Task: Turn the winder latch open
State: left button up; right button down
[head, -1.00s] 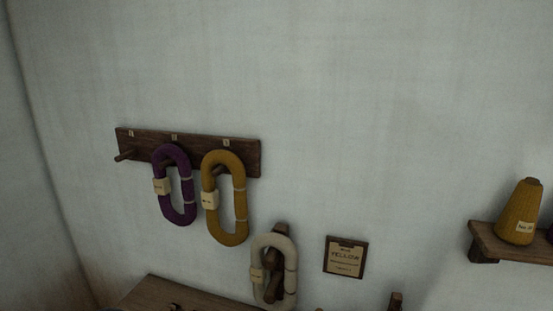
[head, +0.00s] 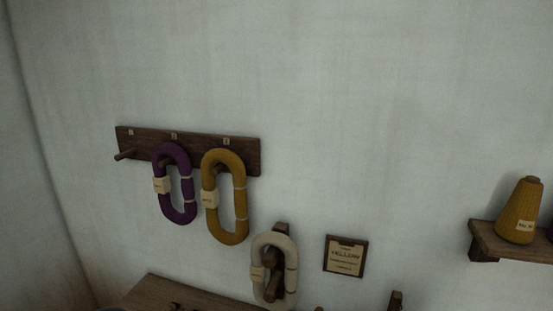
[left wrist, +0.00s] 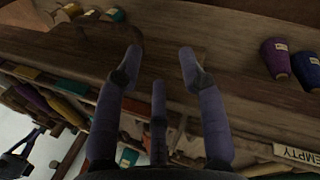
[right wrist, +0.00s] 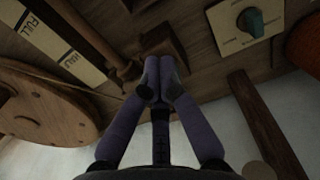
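My right gripper (right wrist: 160,72) has its fingertips together, with nothing visible between them. Just past the tips is a dark wooden block (right wrist: 162,42) on a wooden board. A teal knob (right wrist: 252,22) on a pale marked plate (right wrist: 229,38) is up and right of the tips, apart from them. I cannot tell for certain which part is the winder latch. A round wooden wheel (right wrist: 38,112) is at the left of the right wrist view. My left gripper (left wrist: 160,54) is open and empty over a wooden surface. Neither gripper shows in the head view.
In the head view, purple (head: 163,205) and yellow (head: 239,200) skeins hang on a peg rail (head: 245,145). A cream skein (head: 289,262) hangs below, beside a YELLOW sign (head: 346,256). A shelf (head: 510,252) holds a yellow cone (head: 519,208). Cones (left wrist: 277,60) also stand in the left wrist view.

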jog(key=shift+s+d, duration=0.1)
jog(key=shift+d, duration=0.55)
jog(key=shift+s, duration=0.2)
jog(key=shift+s, duration=0.25)
notch_tip(320, 180, up, 6)
jog(key=p, duration=0.3)
dwell(0.5)
jog(key=n, duration=0.6)
jog(key=d+n, duration=0.1)
jog(key=n, duration=0.5)
jog(key=w+n+p, duration=0.1)
jog(key=n, duration=0.5)
jog(key=shift+d+r, duration=0.4)
